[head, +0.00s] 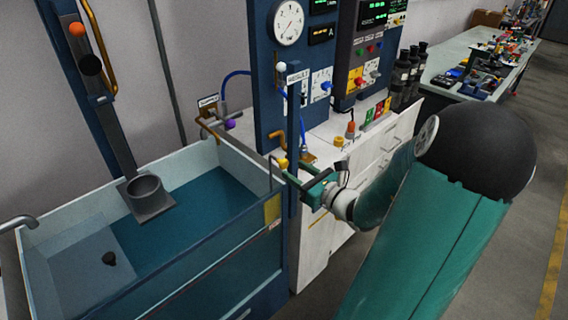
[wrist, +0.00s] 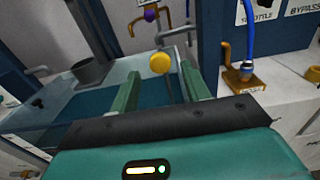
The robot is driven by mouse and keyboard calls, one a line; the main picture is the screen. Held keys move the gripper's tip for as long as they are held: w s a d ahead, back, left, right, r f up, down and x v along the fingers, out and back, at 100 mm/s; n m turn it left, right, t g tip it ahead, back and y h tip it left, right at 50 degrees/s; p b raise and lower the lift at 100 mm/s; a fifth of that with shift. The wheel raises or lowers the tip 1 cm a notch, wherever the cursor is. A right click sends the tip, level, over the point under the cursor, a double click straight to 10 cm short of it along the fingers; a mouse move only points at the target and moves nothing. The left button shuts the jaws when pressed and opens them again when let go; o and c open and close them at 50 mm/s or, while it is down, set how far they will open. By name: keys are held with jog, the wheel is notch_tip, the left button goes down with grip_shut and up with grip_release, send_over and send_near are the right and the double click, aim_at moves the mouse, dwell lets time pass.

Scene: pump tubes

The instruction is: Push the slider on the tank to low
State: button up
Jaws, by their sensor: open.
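The tank (head: 180,262) is an open, pale-rimmed basin of blue water at the left of the head view; part of it also shows in the wrist view (wrist: 50,115). A narrow blue upright post (head: 293,130) stands at its near right corner. A round yellow knob (head: 283,163) is beside this post; in the wrist view the yellow knob (wrist: 160,63) appears between my finger lines, beyond the tips. I cannot tell from its markings where low is. My gripper (head: 298,182) is open and empty close to the post and knob; its two green fingers (wrist: 160,88) are spread apart.
A blue instrument panel with a gauge (head: 288,22) stands behind the post. A white cabinet (head: 380,140) with valves and tubes is at the right. A bent grey pipe (wrist: 178,33) passes near the knob.

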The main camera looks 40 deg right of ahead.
aim_at(286, 164)
jog(key=w, duration=0.5)
jog(key=shift+w+a, duration=0.1)
jog(key=shift+w, duration=0.25)
grip_shut()
